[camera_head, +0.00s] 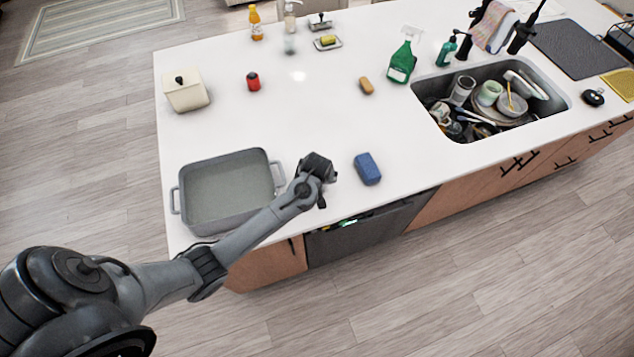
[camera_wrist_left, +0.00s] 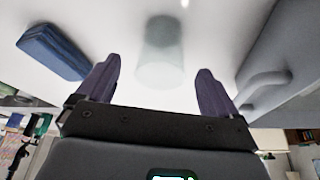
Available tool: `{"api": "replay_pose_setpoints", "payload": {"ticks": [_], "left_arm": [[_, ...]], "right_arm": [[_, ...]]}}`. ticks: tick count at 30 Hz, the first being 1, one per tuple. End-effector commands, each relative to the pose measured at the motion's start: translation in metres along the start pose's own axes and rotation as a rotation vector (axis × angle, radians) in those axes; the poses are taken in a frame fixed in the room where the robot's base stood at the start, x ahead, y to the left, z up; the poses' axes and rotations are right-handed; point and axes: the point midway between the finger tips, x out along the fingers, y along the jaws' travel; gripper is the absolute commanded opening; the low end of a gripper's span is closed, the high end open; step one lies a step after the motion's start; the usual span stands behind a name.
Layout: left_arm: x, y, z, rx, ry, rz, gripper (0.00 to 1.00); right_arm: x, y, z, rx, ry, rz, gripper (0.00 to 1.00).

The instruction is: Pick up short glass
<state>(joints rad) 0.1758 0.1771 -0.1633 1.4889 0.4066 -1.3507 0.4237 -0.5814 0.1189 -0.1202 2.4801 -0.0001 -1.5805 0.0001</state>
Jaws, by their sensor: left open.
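A short clear glass (camera_wrist_left: 160,50) stands on the white counter in the left wrist view, centred in the gap between the fingers of my left gripper (camera_wrist_left: 158,80). The gripper is open, and nothing is clamped in it. I cannot tell whether the glass reaches in between the fingertips. In the head view my left gripper (camera_head: 318,172) is low over the counter between the grey pan and the blue sponge. The glass is not distinguishable there, likely hidden by the gripper. My right gripper is not in view.
The grey baking pan (camera_head: 183,227) is left of the gripper and the blue sponge (camera_head: 367,169) right of it. The sink (camera_head: 548,107) holds dishes. The mid-counter is clear.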

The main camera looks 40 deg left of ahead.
Motion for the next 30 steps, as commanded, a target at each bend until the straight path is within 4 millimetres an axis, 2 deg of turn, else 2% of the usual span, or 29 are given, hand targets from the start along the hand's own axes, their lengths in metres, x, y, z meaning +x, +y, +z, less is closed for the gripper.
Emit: {"api": "replay_pose_setpoints", "payload": {"ticks": [8,18,28,29,30], "left_arm": [[0.015,0.0,0.0,0.0,0.0,0.0,0.94],[0.054,-0.002,-0.001,0.0,0.0,0.0,0.94],[0.059,-0.002,0.0,0.001,0.0,0.001,0.94],[0.059,-0.002,0.0,0.001,0.0,0.001,0.92],[0.059,-0.002,0.0,0.001,0.0,0.001,0.86]], "right_arm": [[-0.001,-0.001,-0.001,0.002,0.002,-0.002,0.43],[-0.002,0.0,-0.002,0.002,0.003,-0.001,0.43],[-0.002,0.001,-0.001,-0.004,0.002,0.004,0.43],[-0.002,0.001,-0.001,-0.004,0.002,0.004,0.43],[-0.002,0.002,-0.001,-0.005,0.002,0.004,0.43]]}}
